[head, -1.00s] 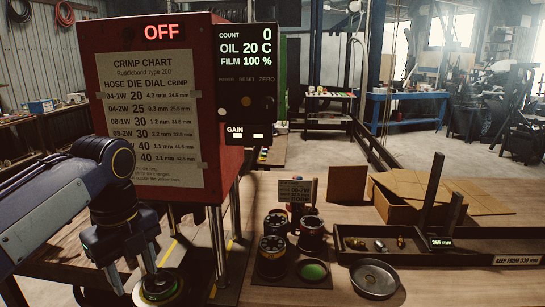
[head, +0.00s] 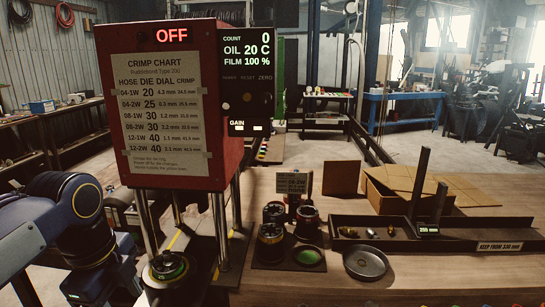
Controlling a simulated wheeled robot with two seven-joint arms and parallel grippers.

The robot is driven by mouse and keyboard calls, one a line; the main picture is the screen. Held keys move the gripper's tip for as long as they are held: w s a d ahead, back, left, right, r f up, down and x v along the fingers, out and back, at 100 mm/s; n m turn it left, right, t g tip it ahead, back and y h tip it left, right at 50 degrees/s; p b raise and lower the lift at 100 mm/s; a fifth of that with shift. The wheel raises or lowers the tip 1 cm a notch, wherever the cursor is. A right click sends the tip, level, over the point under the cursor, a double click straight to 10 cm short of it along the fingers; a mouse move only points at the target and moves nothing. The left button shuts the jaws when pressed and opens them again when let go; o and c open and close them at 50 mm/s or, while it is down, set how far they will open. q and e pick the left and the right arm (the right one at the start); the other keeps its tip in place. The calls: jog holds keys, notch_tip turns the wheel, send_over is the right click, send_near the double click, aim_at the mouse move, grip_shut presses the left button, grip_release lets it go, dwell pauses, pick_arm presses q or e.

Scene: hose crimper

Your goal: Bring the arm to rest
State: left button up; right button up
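My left arm (head: 60,225) comes in from the left edge, beside the red crimper (head: 188,80). The dark body of my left gripper (head: 100,283) shows at the bottom edge, left of the crimper's base. Its fingers are cut off by the frame, so I cannot see whether they are open. The crimper's screen reads OFF, and a ringed die (head: 168,267) sits at the foot of its posts. The side panel (head: 248,75) reads count 0, oil 20 C, film 100 %. My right gripper is out of view.
Black dies (head: 271,243) stand on a dark mat beside a green pad (head: 308,257). A round metal dish (head: 365,262) and a long dark tray (head: 455,238) with small fittings lie to the right. A cardboard box (head: 400,195) is behind. Bare wood shows at the front right.

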pick_arm(q)
jog(key=s+d+f+n+t+h, duration=0.2)
jog(key=s+d+f+n+t, duration=0.2)
jog(key=s+f+n, duration=0.8)
jog(key=f+n, duration=0.1)
jog(key=n, duration=0.8)
jog(key=shift+s+h, duration=0.4)
